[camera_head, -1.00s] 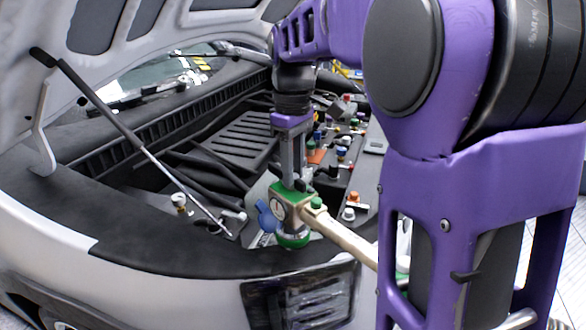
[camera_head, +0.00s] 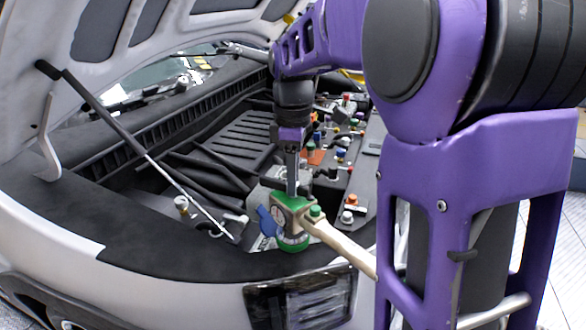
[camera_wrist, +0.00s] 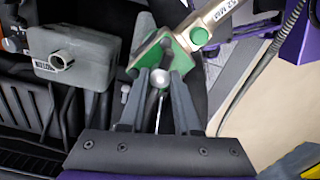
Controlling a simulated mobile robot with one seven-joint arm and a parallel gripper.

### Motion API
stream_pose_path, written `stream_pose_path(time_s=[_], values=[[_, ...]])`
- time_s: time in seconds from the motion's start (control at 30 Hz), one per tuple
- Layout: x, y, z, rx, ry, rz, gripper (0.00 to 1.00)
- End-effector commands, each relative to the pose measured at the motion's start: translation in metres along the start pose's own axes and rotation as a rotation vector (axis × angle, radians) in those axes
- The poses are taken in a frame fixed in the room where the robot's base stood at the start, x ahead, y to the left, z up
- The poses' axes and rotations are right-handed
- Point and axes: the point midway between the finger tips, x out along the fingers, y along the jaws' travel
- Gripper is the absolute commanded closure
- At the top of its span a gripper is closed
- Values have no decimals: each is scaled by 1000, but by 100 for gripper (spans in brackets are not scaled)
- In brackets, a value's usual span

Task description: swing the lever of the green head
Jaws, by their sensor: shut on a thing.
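The green head (camera_head: 293,222) sits at the front edge of the engine bay, with a round gauge on its side, a green lower ring and a beige pipe going off to the right. In the wrist view its green top (camera_wrist: 165,48) lies just past my fingertips. My gripper (camera_head: 292,192) points down onto the top of the head. In the wrist view my gripper (camera_wrist: 160,77) is shut on the lever (camera_wrist: 159,78), whose pale round knob shows between the fingertips. A blue part (camera_head: 266,220) shows left of the gauge.
A grey reservoir with an open neck (camera_wrist: 62,60) stands left of the head in the wrist view. The hood strut (camera_head: 130,135) slants across the left. Several coloured caps (camera_head: 345,150) lie behind the head. The dark front edge (camera_head: 170,240) is clear.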

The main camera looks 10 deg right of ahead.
Motion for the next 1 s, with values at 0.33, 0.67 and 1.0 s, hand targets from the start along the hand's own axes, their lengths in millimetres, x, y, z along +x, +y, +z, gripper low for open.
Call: stream_pose_path(time_s=[0.33, 0.67, 1.0], values=[[-4, 0, 0, -330, 0, 0, 100], [-3, 0, 0, -633, 0, 0, 100], [-2, 1, -1, -855, 1, 1, 100]])
